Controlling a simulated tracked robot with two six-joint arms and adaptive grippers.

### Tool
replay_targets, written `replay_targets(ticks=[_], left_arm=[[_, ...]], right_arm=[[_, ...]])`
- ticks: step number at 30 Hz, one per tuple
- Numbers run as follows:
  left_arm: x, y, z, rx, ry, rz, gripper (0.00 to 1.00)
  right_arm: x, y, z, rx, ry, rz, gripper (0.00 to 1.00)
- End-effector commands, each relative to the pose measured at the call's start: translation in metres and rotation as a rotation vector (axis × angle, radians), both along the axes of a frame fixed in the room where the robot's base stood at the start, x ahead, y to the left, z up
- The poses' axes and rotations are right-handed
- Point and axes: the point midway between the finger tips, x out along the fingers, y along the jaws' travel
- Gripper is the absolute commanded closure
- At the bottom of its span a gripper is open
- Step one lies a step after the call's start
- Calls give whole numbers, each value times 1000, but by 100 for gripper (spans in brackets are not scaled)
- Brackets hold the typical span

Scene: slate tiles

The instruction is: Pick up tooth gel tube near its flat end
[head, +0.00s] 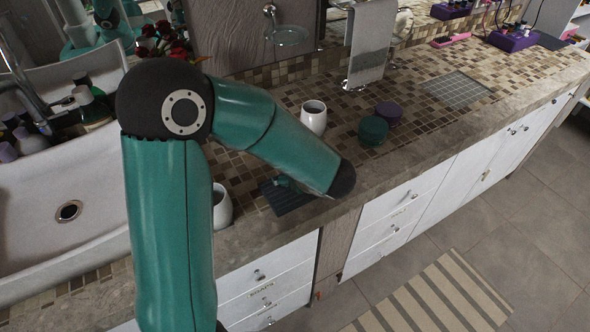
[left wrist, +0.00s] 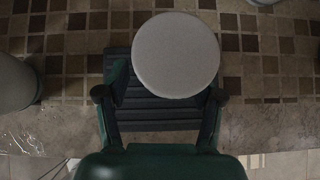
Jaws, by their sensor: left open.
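My left gripper (left wrist: 163,88) is open, with its two dark fingers spread apart in the left wrist view. A pale, round, flat-faced thing (left wrist: 176,54) shows between and just beyond the fingers, with no visible grip on it. I cannot tell whether it is the tooth gel tube; no flat tube end shows. Below it is a dark ribbed mat (left wrist: 155,122). In the head view the mat (head: 284,199) lies near the counter's front edge, and my forearm hides most of the space above it. My right gripper is not in view.
A white cup (head: 313,117) stands behind my forearm and another (head: 222,207) is beside my upper arm. Teal (head: 373,130) and purple (head: 389,113) round containers sit to the right. A sink (head: 60,180) with bottles is at the left.

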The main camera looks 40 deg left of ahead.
Motion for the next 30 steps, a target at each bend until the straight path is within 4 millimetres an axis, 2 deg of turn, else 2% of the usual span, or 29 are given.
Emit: replay_targets(ticks=[5, 15, 17, 26, 30], left_arm=[[0, 0, 0, 0, -1, -1, 35], [0, -1, 0, 0, -1, -1, 91], [0, 0, 0, 1, -1, -1, 99], [1, 0, 3, 1, -1, -1, 99], [1, 0, 11, 2, -4, -1, 99]], right_arm=[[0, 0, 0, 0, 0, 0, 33], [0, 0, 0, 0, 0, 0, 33], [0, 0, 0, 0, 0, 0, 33], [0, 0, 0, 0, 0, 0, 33], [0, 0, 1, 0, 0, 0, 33]])
